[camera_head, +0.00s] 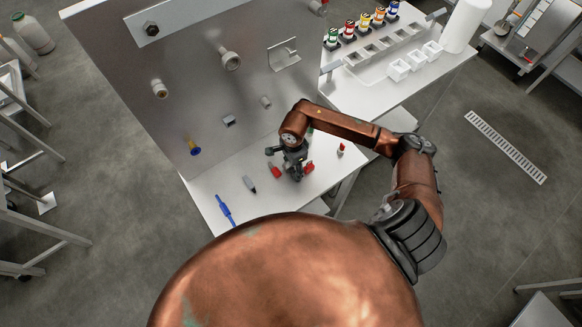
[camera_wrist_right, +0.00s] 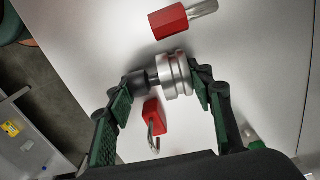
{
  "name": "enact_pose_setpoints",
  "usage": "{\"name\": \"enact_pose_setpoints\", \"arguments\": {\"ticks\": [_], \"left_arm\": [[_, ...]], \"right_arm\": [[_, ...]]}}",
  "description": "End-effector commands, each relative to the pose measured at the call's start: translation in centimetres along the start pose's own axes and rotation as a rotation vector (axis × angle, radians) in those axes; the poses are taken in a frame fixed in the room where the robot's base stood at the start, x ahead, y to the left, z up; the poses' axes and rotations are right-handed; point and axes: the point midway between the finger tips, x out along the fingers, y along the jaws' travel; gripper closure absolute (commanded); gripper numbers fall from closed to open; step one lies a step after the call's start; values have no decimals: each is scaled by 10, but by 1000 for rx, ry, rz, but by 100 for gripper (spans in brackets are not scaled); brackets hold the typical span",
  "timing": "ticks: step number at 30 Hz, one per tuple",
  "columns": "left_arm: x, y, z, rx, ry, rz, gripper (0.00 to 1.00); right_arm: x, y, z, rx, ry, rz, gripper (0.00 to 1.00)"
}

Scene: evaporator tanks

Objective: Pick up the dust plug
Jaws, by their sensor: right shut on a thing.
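The dust plug appears to be the short silver ringed cylinder with a dark narrower end (camera_wrist_right: 176,76) in the right wrist view. My right gripper (camera_wrist_right: 162,79) is shut on it, with one green-padded finger at the dark end and the other at the silver end. In the head view my right gripper (camera_head: 293,171) is low over the white bench top (camera_head: 325,172), and the plug cannot be made out there. Whether the plug touches the bench top is unclear. My left gripper is not in view.
Red padlocks lie close on both sides of the plug, one beyond (camera_wrist_right: 168,22) and one nearer (camera_wrist_right: 153,118). A grey item (camera_head: 249,183) and a blue tool (camera_head: 226,210) lie to the left. An upright metal panel (camera_head: 190,90) with fittings stands behind.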

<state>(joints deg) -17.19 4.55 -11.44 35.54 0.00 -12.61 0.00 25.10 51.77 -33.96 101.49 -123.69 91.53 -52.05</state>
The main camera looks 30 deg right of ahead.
Motion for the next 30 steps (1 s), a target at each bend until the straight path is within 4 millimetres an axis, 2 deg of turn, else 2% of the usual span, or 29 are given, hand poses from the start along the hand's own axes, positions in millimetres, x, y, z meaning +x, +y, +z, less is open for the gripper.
{"name": "enact_pose_setpoints", "arguments": {"ticks": [6, 12, 17, 21, 30], "left_arm": [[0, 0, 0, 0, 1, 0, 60], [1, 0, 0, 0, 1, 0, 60], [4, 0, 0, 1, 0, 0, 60], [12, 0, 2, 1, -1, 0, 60], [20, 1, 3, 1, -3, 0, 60]], "right_arm": [[-1, 0, 0, 0, -1, -1, 86], [-2, -1, 0, 0, 0, -2, 86], [-12, -1, 0, -2, 1, -3, 86], [-31, -2, -1, -3, 2, -5, 86], [-95, 36, 41, -8, 0, -6, 86]]}}
